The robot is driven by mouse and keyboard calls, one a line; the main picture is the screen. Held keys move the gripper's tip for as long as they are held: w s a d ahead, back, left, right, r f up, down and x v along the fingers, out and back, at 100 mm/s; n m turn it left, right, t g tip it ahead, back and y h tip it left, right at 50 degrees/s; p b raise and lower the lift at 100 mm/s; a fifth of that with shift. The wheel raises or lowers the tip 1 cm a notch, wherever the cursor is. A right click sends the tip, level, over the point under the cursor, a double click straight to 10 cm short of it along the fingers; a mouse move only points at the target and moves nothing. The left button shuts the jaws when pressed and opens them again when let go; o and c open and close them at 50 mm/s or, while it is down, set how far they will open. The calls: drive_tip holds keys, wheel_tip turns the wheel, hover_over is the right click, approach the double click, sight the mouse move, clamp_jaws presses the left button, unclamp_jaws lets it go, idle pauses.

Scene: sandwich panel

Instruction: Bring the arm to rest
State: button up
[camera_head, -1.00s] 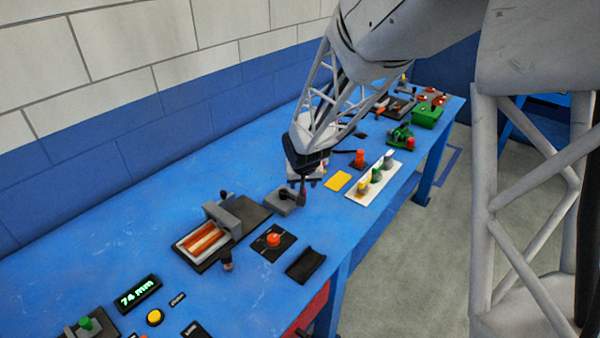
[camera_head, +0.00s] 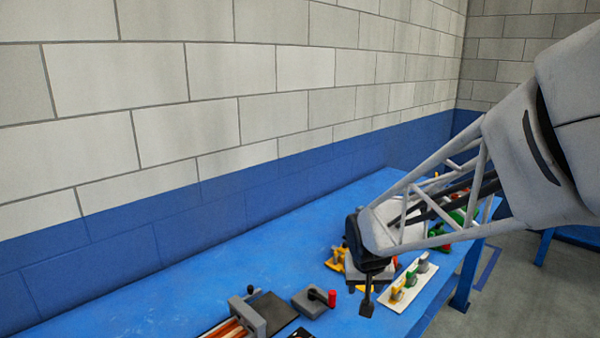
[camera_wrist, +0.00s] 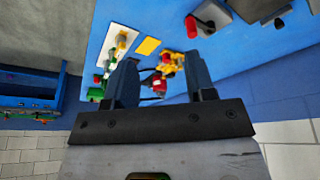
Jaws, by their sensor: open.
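My gripper (camera_head: 367,290) hangs above the blue bench (camera_head: 190,290) in the head view, in front of the white strip with colored knobs. In the wrist view my gripper (camera_wrist: 160,85) shows two dark fingers spread apart. Nothing is held between them. Yellow and red parts on the bench show beyond the gap, clear of the fingers as far as I can tell.
A grey box with a red-tipped lever (camera_head: 318,300) stands left of my gripper. The white strip with knobs (camera_head: 411,285) lies to its right. A yellow device (camera_head: 337,260) is behind it. A block wall (camera_head: 215,100) runs along the bench's back.

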drive_tip(key=s+d+r, duration=0.2)
drive_tip(key=s+r, duration=0.1)
drive_tip(key=s, duration=0.9)
drive_tip(key=s+d+r+g, duration=0.1)
drive_tip(key=s+r, duration=0.3)
drive_tip(key=s, duration=0.8)
drive_tip(key=shift+d+r, duration=0.2)
drive_tip(key=shift+d, duration=0.3)
